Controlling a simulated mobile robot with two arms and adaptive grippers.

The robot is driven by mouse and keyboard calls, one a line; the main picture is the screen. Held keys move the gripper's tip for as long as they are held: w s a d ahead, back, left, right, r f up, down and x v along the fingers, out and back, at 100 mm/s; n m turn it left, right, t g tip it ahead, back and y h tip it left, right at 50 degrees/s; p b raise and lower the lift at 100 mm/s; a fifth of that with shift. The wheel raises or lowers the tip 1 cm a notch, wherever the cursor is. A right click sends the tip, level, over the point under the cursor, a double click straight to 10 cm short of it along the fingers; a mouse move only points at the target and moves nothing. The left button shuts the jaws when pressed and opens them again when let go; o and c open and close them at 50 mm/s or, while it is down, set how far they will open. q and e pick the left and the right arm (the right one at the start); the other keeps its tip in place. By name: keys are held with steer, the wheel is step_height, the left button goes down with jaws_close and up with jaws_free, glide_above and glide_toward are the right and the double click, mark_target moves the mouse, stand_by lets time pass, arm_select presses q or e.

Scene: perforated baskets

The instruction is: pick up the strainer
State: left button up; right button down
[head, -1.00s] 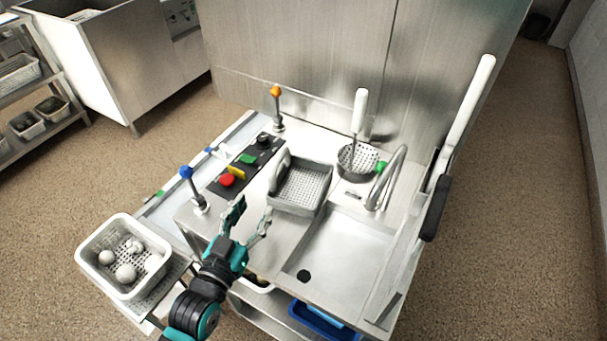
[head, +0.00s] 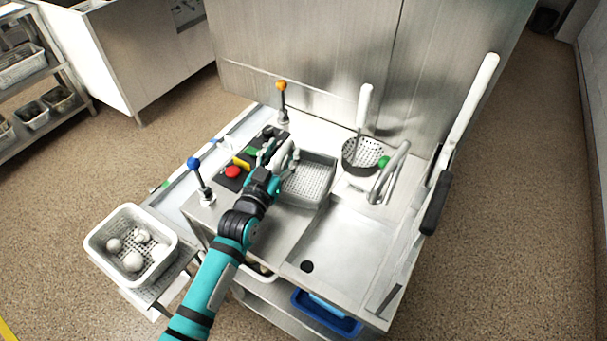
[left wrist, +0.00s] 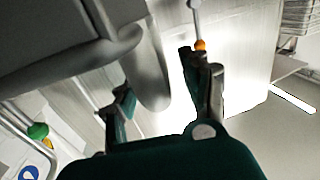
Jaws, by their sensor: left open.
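A rectangular grey perforated strainer basket (head: 312,184) sits on the counter behind the sink, its pale handle (head: 286,153) at its left side. A round perforated strainer (head: 350,160) with an upright white handle (head: 364,106) stands farther right, beside the faucet. My left gripper (head: 275,158) is at the rectangular basket's handle, partly hidden by its own wrist. In the left wrist view, the open fingers (left wrist: 162,100) stand on either side of a rounded grey handle end (left wrist: 150,82); contact is not clear. My right gripper is not in view.
Blue (head: 194,163) and orange (head: 281,86) ball-topped levers flank a button panel beside my arm. The sink (head: 340,250) is empty. A white basket with round white things (head: 104,238) stands at left.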

arm_select(q)
steer(key=shift+w+d, duration=0.25)
steer(key=shift+w, duration=0.15)
jaws_close()
